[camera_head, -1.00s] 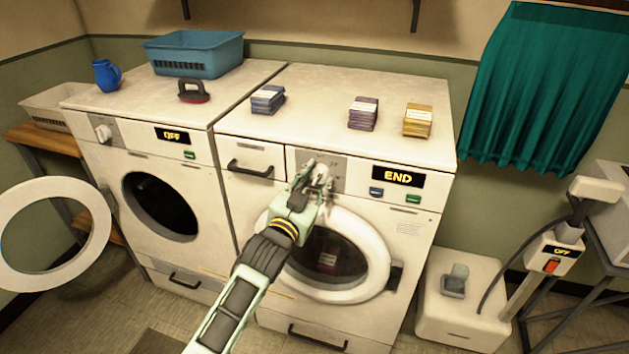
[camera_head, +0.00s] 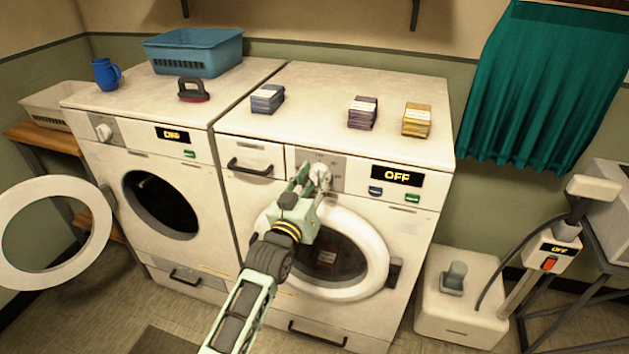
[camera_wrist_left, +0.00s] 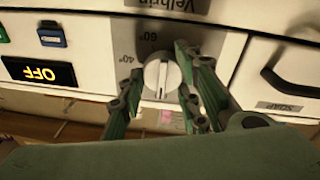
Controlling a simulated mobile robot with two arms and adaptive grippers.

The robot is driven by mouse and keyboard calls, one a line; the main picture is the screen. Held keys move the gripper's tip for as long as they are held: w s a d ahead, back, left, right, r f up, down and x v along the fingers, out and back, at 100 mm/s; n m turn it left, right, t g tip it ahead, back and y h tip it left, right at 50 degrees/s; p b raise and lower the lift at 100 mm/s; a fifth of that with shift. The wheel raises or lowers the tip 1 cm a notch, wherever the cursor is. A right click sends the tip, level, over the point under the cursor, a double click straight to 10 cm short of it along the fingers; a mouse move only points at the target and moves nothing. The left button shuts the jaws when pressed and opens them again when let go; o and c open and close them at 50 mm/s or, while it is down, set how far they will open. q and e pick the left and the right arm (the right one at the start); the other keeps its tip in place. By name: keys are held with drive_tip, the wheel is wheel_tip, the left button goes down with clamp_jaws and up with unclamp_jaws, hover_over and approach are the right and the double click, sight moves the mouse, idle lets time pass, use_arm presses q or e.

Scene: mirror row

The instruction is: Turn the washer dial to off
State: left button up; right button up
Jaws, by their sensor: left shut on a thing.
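The washer (camera_head: 415,235) is the right-hand white machine, with its round door closed and a dark interior behind the glass. Its display (camera_head: 397,176) reads OFF. The white washer dial (camera_wrist_left: 161,78) sits on a grey panel left of the display in the head view. My left gripper (camera_head: 314,177) is at the panel, with its fingers on either side of the dial, shut on it. The fingers hide part of the dial in the head view. In the left wrist view the display (camera_wrist_left: 40,73) appears upside down. My right gripper is not in view.
A second machine (camera_head: 150,180) on the left has its round door (camera_head: 98,235) swung open. A blue basket (camera_head: 192,52), blue jug (camera_head: 105,73), dark brush (camera_head: 193,89) and several small stacks stand on the tops. A white floor unit (camera_head: 465,320) stands at the right.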

use_arm(q)
drive_tip(key=shift+s+d, duration=0.1)
drive_tip(key=shift+d, duration=0.15)
drive_tip(key=o, duration=1)
drive_tip(key=shift+d, duration=0.15)
drive_tip(key=shift+o, duration=0.2)
drive_tip(key=shift+a, duration=0.2)
drive_tip(key=shift+s+a, duration=0.1)
drive_tip(key=r+v, duration=0.1)
drive_tip(key=v, duration=1)
drive_tip(key=shift+s+f, duration=0.35)
drive_tip(key=shift+f, duration=0.1)
